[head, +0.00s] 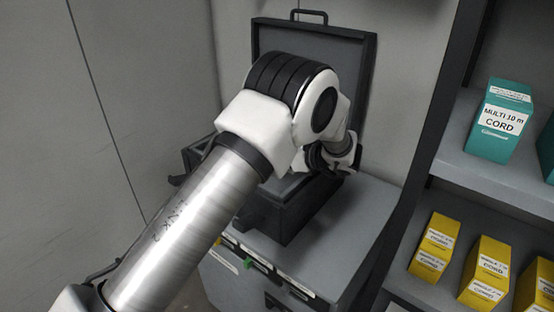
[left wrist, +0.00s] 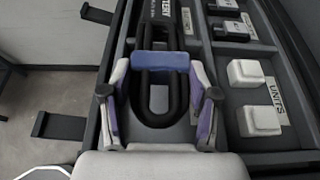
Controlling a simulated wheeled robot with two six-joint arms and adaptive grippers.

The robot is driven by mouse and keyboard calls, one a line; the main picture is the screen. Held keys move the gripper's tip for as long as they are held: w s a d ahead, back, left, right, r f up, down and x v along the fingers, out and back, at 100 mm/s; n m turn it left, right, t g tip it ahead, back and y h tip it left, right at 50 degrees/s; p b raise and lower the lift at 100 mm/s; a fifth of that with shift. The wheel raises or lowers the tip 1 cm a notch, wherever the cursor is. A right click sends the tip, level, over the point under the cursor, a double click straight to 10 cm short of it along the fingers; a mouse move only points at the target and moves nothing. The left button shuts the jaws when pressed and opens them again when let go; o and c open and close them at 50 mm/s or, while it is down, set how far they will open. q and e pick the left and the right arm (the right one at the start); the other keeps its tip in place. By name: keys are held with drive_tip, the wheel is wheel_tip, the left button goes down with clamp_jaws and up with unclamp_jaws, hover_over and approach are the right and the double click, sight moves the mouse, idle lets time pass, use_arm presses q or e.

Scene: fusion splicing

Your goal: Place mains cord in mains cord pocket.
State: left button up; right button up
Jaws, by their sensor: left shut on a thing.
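In the left wrist view a black looped cord (left wrist: 146,109) with a blue band (left wrist: 160,61) across it appears to be the mains cord. My left gripper (left wrist: 160,72) is shut on it, with a finger at each side of the blue band. The loop is over or inside a long compartment of the open case (left wrist: 106,145); I cannot tell if it touches the floor. A label at the compartment's far end is partly hidden. In the head view my arm covers much of the case (head: 283,215), and the cord and fingertips are hidden. My right gripper is not in view.
The case's lid (head: 356,85) stands open against the wall. White blocks (left wrist: 258,118) and black items (left wrist: 231,31) sit in compartments to the right. The case rests on a grey cabinet (head: 350,235). A shelf (head: 495,180) with teal and yellow boxes stands at right.

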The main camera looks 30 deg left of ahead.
use_arm(q)
drive_tip(key=shift+w+f, duration=0.1)
drive_tip(key=shift+f, duration=0.15)
wheel_tip(320, 180, down, 2)
drive_tip(key=shift+f+p, duration=0.25)
drive_tip(key=shift+p, duration=0.45)
drive_tip(key=shift+f, duration=0.25)
drive_tip(key=shift+f+b, duration=0.2)
drive_tip(key=shift+b, duration=0.3)
drive_tip(key=shift+f+b, duration=0.4)
drive_tip(key=shift+b, duration=0.15)
drive_tip(key=o, duration=1.3)
drive_tip(key=shift+r, duration=0.1)
